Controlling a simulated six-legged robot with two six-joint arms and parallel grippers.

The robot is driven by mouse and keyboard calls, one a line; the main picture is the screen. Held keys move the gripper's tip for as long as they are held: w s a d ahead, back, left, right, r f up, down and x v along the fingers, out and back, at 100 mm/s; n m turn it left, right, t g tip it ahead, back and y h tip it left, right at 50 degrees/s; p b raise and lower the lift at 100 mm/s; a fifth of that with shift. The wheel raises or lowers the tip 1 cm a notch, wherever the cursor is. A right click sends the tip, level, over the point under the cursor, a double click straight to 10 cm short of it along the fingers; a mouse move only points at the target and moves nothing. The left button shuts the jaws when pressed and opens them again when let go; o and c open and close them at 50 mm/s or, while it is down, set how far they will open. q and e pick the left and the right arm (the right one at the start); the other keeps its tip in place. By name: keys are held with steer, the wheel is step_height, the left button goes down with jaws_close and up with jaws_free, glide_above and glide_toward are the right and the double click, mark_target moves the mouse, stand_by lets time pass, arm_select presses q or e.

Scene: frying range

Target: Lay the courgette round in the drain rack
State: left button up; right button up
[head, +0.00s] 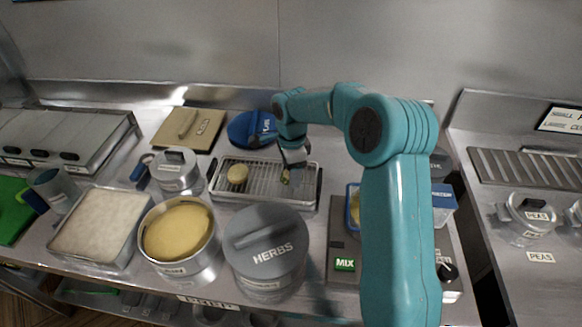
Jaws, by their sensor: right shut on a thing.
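The drain rack (262,196) is a shallow metal tray with a wire grid, at the middle of the worktop in the head view. My right gripper (288,170) points down over the right half of the rack. It is shut on a small yellow-green piece, which looks like the courgette round (286,177). The piece is low over the grid; I cannot tell whether it touches it. A pale yellow round piece (237,174) lies in the left half of the rack. My left gripper is not in view.
A closed HERBS pot (265,243), an open pot of yellow contents (179,232) and a tray of white contents (98,226) stand in front. A blue lid (247,127) and a beige lid (188,130) lie behind. The rack's middle is clear.

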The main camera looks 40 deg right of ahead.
steer(key=shift+w+f, duration=0.15)
steer(key=shift+f, duration=0.2)
steer(key=shift+d, duration=0.25)
steer(key=o, duration=0.9)
steer(key=shift+a+r, duration=0.1)
steer(key=shift+a, duration=0.05)
step_height(320, 180, up, 16)
steer(key=shift+r, duration=0.1)
